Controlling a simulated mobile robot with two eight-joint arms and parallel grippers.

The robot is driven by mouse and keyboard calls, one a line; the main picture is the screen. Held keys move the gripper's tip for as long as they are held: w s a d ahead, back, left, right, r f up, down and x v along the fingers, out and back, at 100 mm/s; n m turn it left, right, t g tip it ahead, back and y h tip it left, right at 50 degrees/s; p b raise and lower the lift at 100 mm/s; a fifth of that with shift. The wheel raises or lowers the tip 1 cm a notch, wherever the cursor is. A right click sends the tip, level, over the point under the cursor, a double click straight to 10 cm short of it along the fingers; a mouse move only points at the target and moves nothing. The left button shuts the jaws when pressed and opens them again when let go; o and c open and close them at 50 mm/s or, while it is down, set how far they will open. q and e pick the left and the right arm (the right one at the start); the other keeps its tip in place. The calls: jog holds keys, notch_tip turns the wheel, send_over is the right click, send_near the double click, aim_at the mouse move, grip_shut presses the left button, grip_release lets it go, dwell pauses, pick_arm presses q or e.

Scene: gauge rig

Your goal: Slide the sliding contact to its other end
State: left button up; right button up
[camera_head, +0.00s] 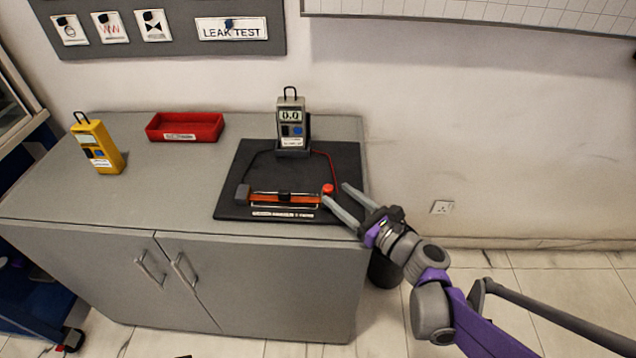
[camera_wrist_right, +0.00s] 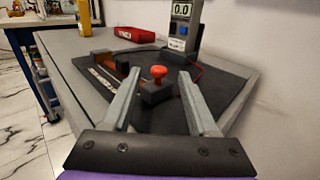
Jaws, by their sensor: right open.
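The sliding contact (camera_head: 285,194) is a small dark block near the middle of an orange-brown coil with a rail, on a black mat (camera_head: 235,188). In the right wrist view the coil (camera_wrist_right: 133,77) is partly hidden behind my left-hand finger. A red knob (camera_head: 328,189) on a dark end block stands at the coil's right end; the knob (camera_wrist_right: 159,72) shows between my fingers in the wrist view. My right gripper (camera_head: 335,193) is open and empty, its fingers near the knob at the mat's right side. My left gripper is not in view.
A grey meter reading 0.0 (camera_head: 291,118) stands at the back of the mat, with wires to the rig. A red tray (camera_head: 185,127) and a yellow meter (camera_head: 97,144) stand further left on the grey cabinet (camera_head: 200,180). The cabinet top between them is clear.

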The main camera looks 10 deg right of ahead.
jog(key=x, duration=0.7)
jog(key=shift+w+a+b, duration=0.2)
jog(key=shift+w+b, duration=0.1)
jog(key=shift+b, duration=0.1)
grip_shut()
dwell(0.9)
